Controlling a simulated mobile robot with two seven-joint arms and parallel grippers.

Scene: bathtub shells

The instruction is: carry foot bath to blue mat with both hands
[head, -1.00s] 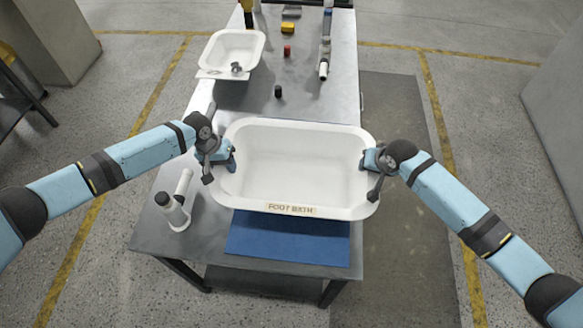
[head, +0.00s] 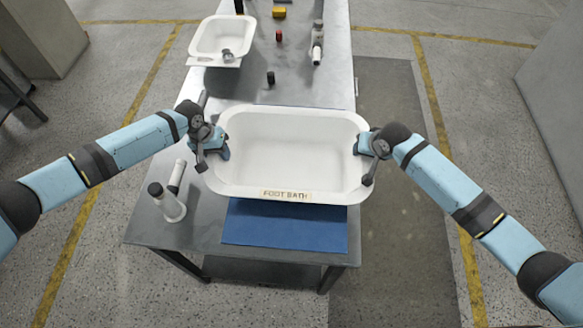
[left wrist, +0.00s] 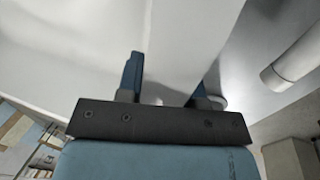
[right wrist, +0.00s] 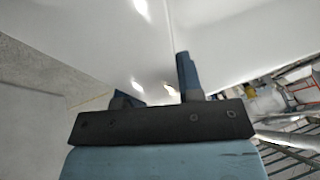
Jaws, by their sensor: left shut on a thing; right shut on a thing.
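The foot bath (head: 290,152) is a white rectangular tub with a "FOOT BATH" label on its front rim. My left gripper (head: 222,150) is shut on its left rim, and my right gripper (head: 364,146) is shut on its right rim. The tub looks level and appears held above the table. The blue mat (head: 285,228) lies at the table's near end, its back part hidden by the tub. In the left wrist view the white wall (left wrist: 185,45) runs between the fingers; the right wrist view also shows the white tub (right wrist: 215,40) at the fingers.
The grey metal table (head: 305,85) extends away. A white pipe fitting (head: 170,200) stands left of the mat. A smaller white basin (head: 236,38) sits back left. A dark cylinder (head: 270,78), a red piece (head: 279,36) and another fitting (head: 317,45) stand further back.

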